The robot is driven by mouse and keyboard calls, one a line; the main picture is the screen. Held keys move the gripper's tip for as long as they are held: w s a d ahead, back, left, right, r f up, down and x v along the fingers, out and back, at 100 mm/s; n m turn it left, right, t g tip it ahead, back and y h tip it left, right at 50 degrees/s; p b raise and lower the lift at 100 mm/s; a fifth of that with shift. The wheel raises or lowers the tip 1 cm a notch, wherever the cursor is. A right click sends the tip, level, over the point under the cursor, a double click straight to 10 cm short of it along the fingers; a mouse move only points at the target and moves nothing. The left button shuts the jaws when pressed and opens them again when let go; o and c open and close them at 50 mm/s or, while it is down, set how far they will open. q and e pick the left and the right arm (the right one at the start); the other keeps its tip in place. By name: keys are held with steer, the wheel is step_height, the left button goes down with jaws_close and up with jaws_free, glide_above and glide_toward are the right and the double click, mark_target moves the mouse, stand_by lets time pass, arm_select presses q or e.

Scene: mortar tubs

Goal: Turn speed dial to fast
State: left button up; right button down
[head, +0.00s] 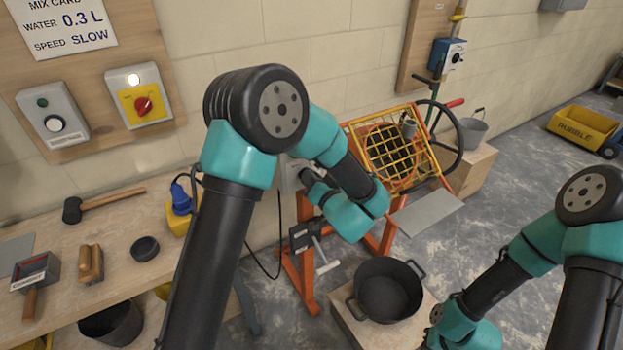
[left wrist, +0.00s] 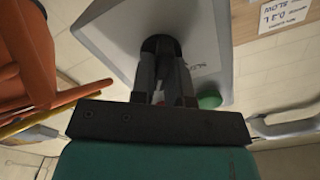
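The grey control box (left wrist: 215,35) fills the upper middle of the left wrist view, with a green button (left wrist: 208,99) and a label that seems to read SLOW. The dark round speed dial (left wrist: 160,43) is on its face. My left gripper (left wrist: 162,62) has its fingers close together at the dial, apparently closed on it; the fingers hide most of the dial and its pointer. In the head view, my left gripper (head: 308,179) reaches the grey box (head: 288,172), which is mostly hidden behind my arm. My right gripper is not visible; only its arm shows at the lower right.
The orange mixer frame (head: 306,290) with a yellow grid guard (head: 400,150) and a dark handwheel (head: 458,135) stands close to my left arm. A black bucket (head: 388,292) is below. A workbench (head: 120,215) with tools lies left. A mix card (head: 62,25) reads SPEED SLOW.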

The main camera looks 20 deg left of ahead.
arm_select(q)
steer(key=o, duration=0.5)
steer(key=shift+c, duration=0.2)
steer(key=shift+s+d, duration=0.1)
steer(key=v, duration=1.7)
steer(key=shift+r, duration=0.1)
